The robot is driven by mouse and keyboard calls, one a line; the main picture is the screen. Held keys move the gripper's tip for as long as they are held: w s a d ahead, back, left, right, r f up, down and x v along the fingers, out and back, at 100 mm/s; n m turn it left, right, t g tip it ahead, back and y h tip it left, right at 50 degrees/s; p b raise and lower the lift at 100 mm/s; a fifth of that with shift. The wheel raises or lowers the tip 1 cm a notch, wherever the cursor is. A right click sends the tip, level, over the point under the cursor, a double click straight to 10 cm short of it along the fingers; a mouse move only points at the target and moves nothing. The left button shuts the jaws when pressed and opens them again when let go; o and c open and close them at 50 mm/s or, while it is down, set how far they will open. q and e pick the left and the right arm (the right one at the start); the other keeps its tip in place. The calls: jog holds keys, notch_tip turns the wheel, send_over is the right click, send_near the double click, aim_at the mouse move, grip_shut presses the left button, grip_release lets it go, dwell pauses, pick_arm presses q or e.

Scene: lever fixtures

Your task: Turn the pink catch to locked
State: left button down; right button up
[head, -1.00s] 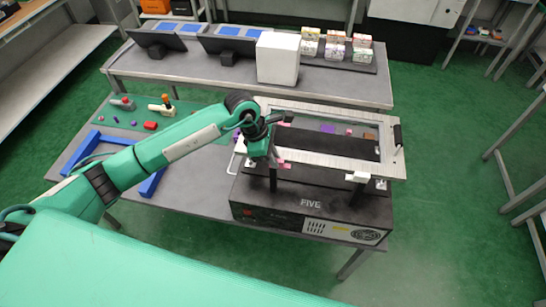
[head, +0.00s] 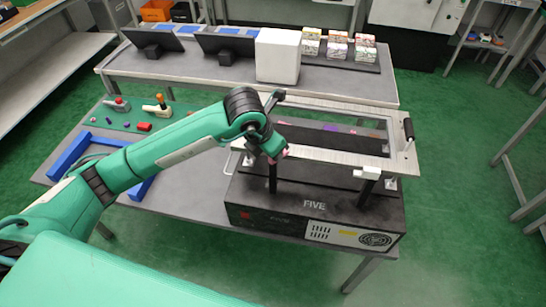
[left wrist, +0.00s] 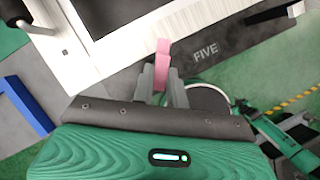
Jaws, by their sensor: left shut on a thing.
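The pink catch (left wrist: 162,56) stands up from between my left gripper's fingers in the left wrist view. My left gripper (left wrist: 163,84) is shut on it. In the head view the pink catch (head: 285,153) shows only as a small patch beside my left gripper (head: 276,155), which hides most of it. The catch is at the near left part of a pale metal frame (head: 330,158), above a black box (head: 270,217) marked FIVE. Whether the catch sits at locked cannot be told. My right gripper is in neither view.
A white catch (head: 367,173) is at the frame's near right, and a black handle (head: 408,129) at its right end. A blue bracket (head: 70,155) and a green board (head: 130,116) with small levers lie left. A white block (head: 278,55) stands on the back table.

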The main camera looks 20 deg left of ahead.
pick_arm(q)
jog(key=n+y+b, duration=0.1)
jog(key=n+b, duration=0.1)
jog(key=shift+f+n, duration=0.15)
jog(key=shift+n, duration=0.25)
jog(key=shift+n+b, duration=0.4)
jog(key=shift+b, duration=0.05)
jog(key=shift+n+t+y+b, duration=0.3)
jog(key=shift+n, duration=0.1)
jog(key=shift+n+y+b, duration=0.6)
jog(key=shift+n+b, duration=0.3)
jog(key=shift+n, duration=0.5)
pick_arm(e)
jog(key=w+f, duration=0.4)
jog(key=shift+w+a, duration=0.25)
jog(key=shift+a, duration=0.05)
pick_arm(q)
jog(key=shift+r, duration=0.2)
jog(key=c, duration=1.4)
grip_release()
